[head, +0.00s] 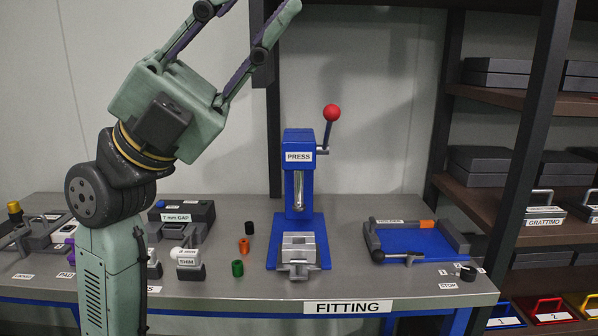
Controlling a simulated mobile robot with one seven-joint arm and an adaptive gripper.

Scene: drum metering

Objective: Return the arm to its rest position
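My arm rises at the left of the head view, in front of the bench. My gripper (246,12) is at the top, pointing up and to the right. Its two fingers are spread apart with only wall showing between them, so it is open and empty. The finger tips are at or near the top edge of the picture. The gripper is well above the bench top (340,284) and touches nothing that I can see. The arm hides part of the bench's left side.
A blue press (299,185) with a red-knobbed lever stands mid-bench. A blue fixture (418,242) is at right. A dark shelf post (536,130) and shelves stand at right. Small blocks crowd the left.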

